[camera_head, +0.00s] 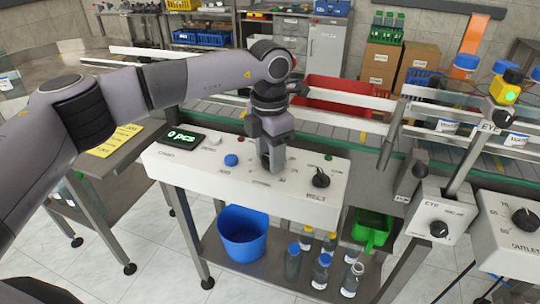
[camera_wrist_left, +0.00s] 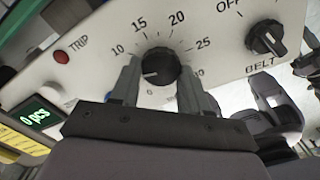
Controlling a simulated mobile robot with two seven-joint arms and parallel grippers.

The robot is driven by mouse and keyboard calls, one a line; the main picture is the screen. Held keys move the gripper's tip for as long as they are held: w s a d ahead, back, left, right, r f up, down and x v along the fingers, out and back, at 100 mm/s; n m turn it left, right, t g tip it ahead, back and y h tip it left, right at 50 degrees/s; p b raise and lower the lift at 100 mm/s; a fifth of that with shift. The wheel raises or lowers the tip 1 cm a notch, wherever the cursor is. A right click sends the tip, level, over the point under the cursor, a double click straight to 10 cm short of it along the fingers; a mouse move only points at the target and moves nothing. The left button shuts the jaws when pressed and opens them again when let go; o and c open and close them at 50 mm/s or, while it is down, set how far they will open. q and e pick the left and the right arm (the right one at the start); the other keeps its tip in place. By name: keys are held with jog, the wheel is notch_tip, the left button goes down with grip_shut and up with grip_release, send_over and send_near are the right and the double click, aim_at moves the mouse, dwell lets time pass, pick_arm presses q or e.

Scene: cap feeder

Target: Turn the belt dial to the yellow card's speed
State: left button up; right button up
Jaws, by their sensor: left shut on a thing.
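The black speed dial (camera_wrist_left: 160,67) sits on the white control panel (camera_head: 330,205), inside a scale with 10, 15, 20 and 25 legible. Its white mark points left in the left wrist view, below the 10. My left gripper (camera_wrist_left: 160,85) is shut on the dial, one finger on each side. In the head view my left gripper (camera_head: 271,160) hides most of the dial. The yellow card (camera_head: 114,141) lies left of the panel; its writing is too small to read. Its edge seems to show in the left wrist view (camera_wrist_left: 22,142). My right gripper is not in view.
The BELT switch (camera_head: 321,178) is right of the dial; it also shows in the left wrist view (camera_wrist_left: 265,38). A green counter display (camera_head: 181,136) reads 0 pcs. The blue button (camera_head: 231,160) is close by. The EYE box (camera_head: 436,222) stands to the right.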

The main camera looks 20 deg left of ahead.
pick_arm(q)
jog(key=m, duration=0.6)
jog(key=shift+w+r+b, duration=0.1)
jog(key=shift+w+b, duration=0.05)
jog(key=shift+b, duration=0.2)
jog(key=shift+m, duration=0.3)
jog(key=o, duration=1.1)
jog(key=shift+c, duration=0.2)
jog(key=shift+r+b, duration=0.4)
jog(key=shift+r, duration=3.15)
